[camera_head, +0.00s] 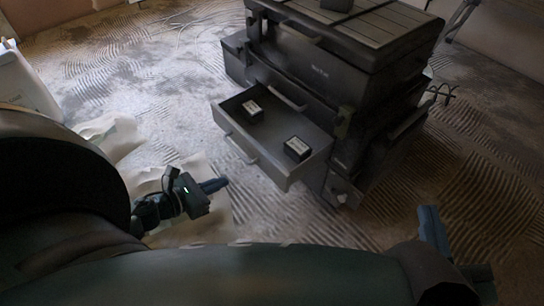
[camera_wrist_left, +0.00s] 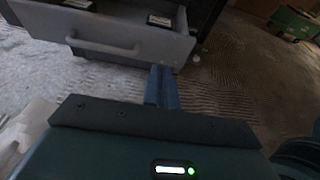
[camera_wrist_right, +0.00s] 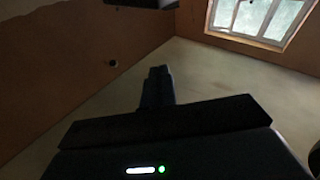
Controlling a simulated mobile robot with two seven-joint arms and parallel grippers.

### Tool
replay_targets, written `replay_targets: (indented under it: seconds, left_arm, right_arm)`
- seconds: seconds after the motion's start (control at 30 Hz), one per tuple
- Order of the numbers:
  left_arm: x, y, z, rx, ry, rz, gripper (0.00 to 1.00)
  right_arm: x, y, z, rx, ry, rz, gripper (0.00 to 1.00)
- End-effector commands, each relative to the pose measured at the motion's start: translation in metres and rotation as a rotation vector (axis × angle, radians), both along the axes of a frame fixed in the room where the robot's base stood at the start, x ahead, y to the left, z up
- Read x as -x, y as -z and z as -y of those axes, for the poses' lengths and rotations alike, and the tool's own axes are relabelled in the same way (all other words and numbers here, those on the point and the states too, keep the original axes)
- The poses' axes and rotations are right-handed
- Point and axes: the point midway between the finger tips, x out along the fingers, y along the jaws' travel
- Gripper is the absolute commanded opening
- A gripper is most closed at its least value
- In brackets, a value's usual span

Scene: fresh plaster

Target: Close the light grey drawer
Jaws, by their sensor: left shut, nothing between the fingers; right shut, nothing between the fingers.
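The light grey drawer (camera_head: 262,166) is pulled out of a dark tool chest (camera_head: 322,80) in the head view. Two small dark boxes with pale labels, one at the back left (camera_head: 252,110) and one at the front right (camera_head: 297,148), lie in it. My left gripper (camera_head: 214,185) is shut and empty, just left of and below the drawer front, apart from it. The left wrist view shows the drawer front and its handle (camera_wrist_left: 105,46) ahead of the closed fingers (camera_wrist_left: 161,86).
Another handle (camera_head: 287,98) sits on the chest above the open drawer. Pale crumpled sheets (camera_head: 112,138) lie on the rough floor at left, near a white container (camera_head: 24,82). A green object (camera_wrist_left: 294,22) stands far off at right. Floor in front of the drawer is open.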

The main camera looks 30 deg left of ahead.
Motion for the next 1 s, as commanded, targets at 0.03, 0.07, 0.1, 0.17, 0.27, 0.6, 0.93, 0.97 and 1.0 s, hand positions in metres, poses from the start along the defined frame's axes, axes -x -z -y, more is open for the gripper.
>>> replay_targets:
  seconds: [0.03,0.07,0.1,0.17,0.27,0.6,0.93,0.97,1.0]
  left_arm:
    - [-0.002,0.001,0.001,0.0,0.0,0.0,0.0]
    - [-0.004,0.002,0.001,0.0,0.0,0.0,0.0]
    - [-0.007,0.003,0.003,0.001,0.001,0.001,0.0]
    - [-0.014,0.006,0.005,0.0,0.001,0.002,0.0]
    - [-0.031,0.011,0.012,0.0,0.002,0.003,0.0]
    - [-0.094,0.031,0.038,-0.001,0.001,0.004,0.0]
    - [-0.123,0.03,0.051,0.0,0.001,0.0,0.0]
    - [-0.124,0.031,0.052,0.0,0.001,0.0,0.0]
    - [-0.125,0.03,0.052,0.0,0.001,-0.001,0.0]
  right_arm:
    - [0.0,0.001,0.0,-0.002,0.0,-0.001,0.0]
    - [0.0,0.001,0.0,-0.003,-0.001,0.0,0.0]
    - [0.0,0.001,0.0,-0.005,-0.002,0.0,0.0]
    - [0.0,0.001,-0.001,-0.008,-0.003,0.0,0.0]
    - [0.0,0.002,-0.001,-0.017,-0.007,0.0,0.0]
    - [0.0,0.002,-0.003,-0.052,-0.023,0.003,0.0]
    - [0.0,0.001,-0.003,-0.056,-0.024,0.0,0.0]
    - [0.0,0.001,-0.003,-0.056,-0.024,0.0,0.0]
    - [0.0,0.002,-0.003,-0.056,-0.024,0.0,0.0]
